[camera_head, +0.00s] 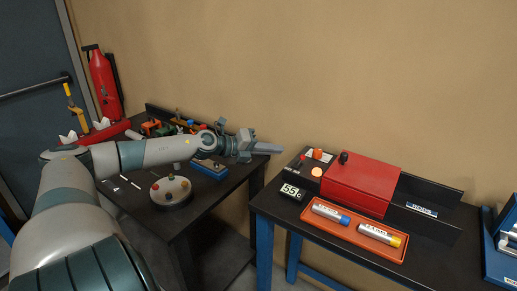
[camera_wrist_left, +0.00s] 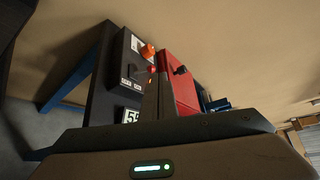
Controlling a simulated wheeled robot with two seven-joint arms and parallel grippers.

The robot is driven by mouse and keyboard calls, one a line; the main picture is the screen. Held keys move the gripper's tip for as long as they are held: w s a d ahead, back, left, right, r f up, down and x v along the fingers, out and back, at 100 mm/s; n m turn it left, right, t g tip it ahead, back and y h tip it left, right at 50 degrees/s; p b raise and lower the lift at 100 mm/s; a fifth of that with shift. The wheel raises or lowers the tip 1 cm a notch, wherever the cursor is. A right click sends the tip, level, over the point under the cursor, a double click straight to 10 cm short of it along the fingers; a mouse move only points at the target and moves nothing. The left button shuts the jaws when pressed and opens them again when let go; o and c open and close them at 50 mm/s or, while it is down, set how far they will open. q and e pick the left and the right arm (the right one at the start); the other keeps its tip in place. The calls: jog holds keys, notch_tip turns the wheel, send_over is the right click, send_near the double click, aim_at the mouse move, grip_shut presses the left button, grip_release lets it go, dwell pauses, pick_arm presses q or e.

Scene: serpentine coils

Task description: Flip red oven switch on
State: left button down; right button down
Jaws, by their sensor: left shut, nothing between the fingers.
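The red oven (camera_head: 362,182) is a red box with a black knob (camera_head: 344,157) on top, on the right-hand black table. The wrist view shows the orange-red knob (camera_wrist_left: 147,50) and the red oven (camera_wrist_left: 182,85) beyond my fingers. My left gripper (camera_head: 279,149) is shut and empty, in the air just left of the panel. The fingers partly hide the panel in the wrist view. My right gripper is not in view.
A display reading 55 (camera_head: 292,190) and an orange tray (camera_head: 312,223) with two labelled cylinders stand in front of the oven. The left table holds a round base with coloured knobs (camera_head: 170,191) and a blue box (camera_head: 209,168). A gap separates the tables.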

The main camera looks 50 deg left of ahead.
pick_arm(q)
jog(key=p+v, duration=0.2)
jog(key=v, duration=0.4)
jog(key=shift+d+r+p, duration=0.3)
jog(key=shift+r, duration=0.15)
dwell(0.4)
jog(key=shift+s, duration=0.1)
dwell(0.5)
